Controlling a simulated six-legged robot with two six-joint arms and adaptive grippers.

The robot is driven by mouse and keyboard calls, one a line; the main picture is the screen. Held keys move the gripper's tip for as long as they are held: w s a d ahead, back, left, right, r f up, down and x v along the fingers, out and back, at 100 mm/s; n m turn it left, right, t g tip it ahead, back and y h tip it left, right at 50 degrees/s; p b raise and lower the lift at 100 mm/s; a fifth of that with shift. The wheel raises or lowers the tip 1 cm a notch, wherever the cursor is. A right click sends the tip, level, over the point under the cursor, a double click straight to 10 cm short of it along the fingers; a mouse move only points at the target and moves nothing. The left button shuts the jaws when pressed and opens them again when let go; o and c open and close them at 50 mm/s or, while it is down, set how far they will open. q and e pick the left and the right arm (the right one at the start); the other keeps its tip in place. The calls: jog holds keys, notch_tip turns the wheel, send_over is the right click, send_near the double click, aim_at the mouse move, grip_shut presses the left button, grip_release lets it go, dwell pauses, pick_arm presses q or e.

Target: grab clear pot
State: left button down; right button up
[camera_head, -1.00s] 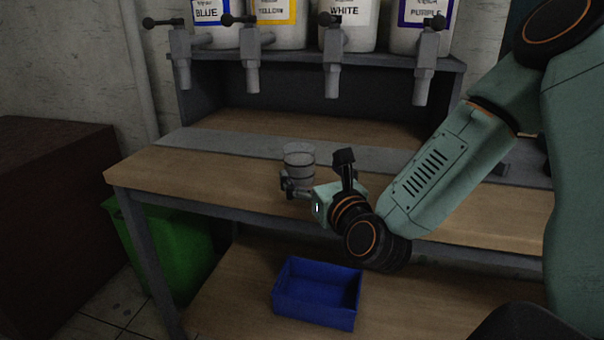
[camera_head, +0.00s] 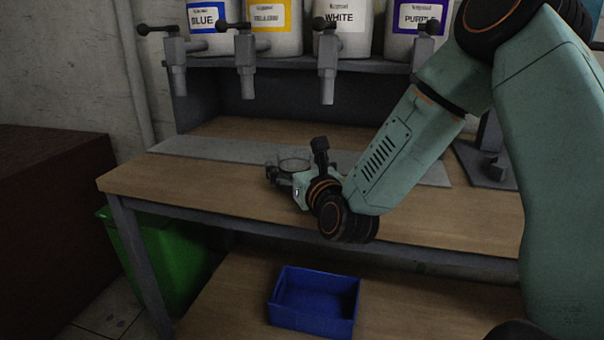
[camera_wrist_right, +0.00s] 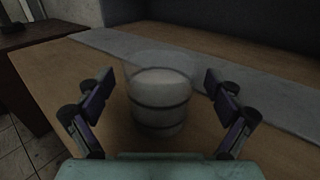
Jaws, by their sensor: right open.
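The clear pot (camera_wrist_right: 159,103) stands upright on the wooden table in the right wrist view, see-through with dark bands around it. In the head view only its rim (camera_head: 294,164) and part of its side show; my right gripper hides the rest. My right gripper (camera_head: 277,173) is at the table beside the pot. In the right wrist view its open fingers (camera_wrist_right: 159,96) are on either side of the pot, with a gap at each side. My left gripper is not in view.
Taps (camera_head: 327,70) hang from a shelf at the back, below labelled paint containers (camera_head: 342,25). A blue bin (camera_head: 314,300) sits on the lower shelf, and a green bin (camera_head: 165,255) stands at the left. The table's left part (camera_head: 160,185) is clear.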

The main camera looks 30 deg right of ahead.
jog(key=shift+w, duration=0.35)
jog(key=shift+c, duration=0.3)
jog(key=c, duration=1.4)
